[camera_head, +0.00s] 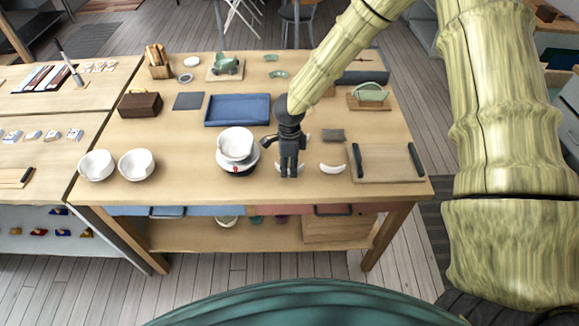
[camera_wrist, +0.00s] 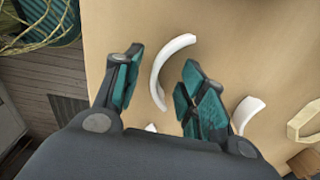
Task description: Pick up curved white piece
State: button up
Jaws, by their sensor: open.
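In the wrist view, a curved white piece (camera_wrist: 160,75) lies flat on the wooden table, its arc showing between the two fingers of my gripper (camera_wrist: 160,72). The fingers are apart, and nothing is held between them. A second white piece (camera_wrist: 245,113) lies beyond the right finger, and a small bit of white (camera_wrist: 150,128) shows below, partly hidden. In the head view, my gripper (camera_head: 289,168) points down near the table's front edge. A curved white piece (camera_head: 332,168) lies just right of it. Other white pieces beside the gripper are partly covered by it.
A stack of white bowls (camera_head: 236,146) stands close to the left of my gripper. A board with black bars (camera_head: 383,162) lies to the right. A blue tray (camera_head: 237,110) is farther back. Two white bowls, one of them (camera_head: 137,163), stand at the left front.

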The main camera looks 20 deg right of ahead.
jog(key=shift+f, duration=0.7)
grip_shut()
jog(key=shift+r, duration=0.1)
